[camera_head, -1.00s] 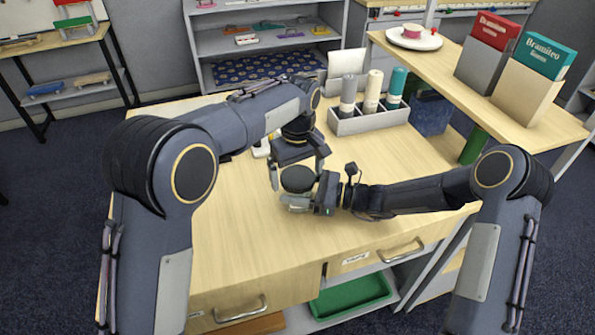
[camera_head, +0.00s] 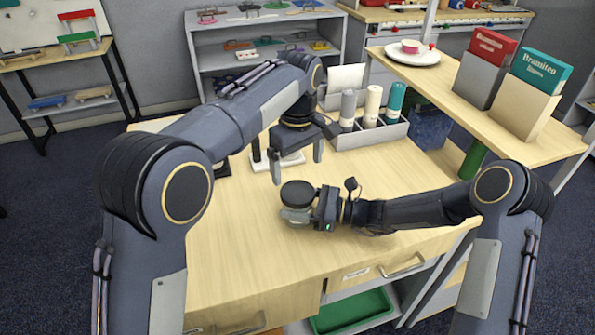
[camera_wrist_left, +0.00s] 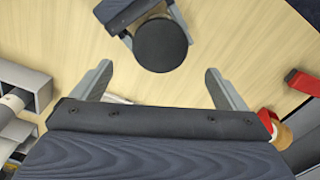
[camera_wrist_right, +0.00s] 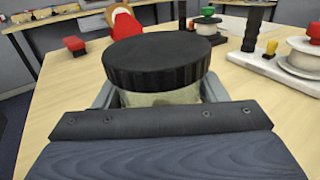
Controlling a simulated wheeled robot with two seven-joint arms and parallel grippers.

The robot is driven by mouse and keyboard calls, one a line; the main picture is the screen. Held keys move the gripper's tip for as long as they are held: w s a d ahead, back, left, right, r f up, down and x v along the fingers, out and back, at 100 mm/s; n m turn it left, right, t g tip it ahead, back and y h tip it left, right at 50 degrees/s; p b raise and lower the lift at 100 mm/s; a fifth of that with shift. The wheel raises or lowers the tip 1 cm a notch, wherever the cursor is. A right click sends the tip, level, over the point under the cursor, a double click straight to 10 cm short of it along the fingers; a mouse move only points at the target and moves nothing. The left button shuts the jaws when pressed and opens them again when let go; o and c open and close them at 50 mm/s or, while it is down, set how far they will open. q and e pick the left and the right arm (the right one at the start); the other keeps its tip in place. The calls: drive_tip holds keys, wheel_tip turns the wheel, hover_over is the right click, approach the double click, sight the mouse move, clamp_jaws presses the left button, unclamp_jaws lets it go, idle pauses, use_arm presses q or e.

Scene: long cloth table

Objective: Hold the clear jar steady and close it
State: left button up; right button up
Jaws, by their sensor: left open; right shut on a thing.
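The clear jar (camera_head: 296,213) stands upright near the middle of the table, mostly hidden by my right gripper. A round black ribbed lid (camera_head: 297,194) sits level on top of it; I cannot tell how tight it is. My right gripper (camera_head: 301,216) is shut on the jar below the lid. The right wrist view shows the lid (camera_wrist_right: 160,60) large, with pale jar glass (camera_wrist_right: 165,97) under it between the fingers. My left gripper (camera_head: 297,164) is open and empty, above and behind the lid. In the left wrist view the lid (camera_wrist_left: 161,45) lies beyond the spread fingertips (camera_wrist_left: 158,72), apart from them.
A grey divided bin (camera_head: 368,135) with several upright cylinders stands behind to the right. A white-based item (camera_head: 275,160) sits behind the left gripper. A raised wooden shelf (camera_head: 480,110) with boxes runs along the right. The front of the table (camera_head: 260,265) is clear.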

sight(297, 191)
use_arm(q)
drive_tip(key=shift+r, duration=0.25)
drive_tip(key=shift+f, duration=4.05)
drive_tip(key=c, duration=1)
drive_tip(key=m, duration=0.3)
drive_tip(key=o, duration=1.1)
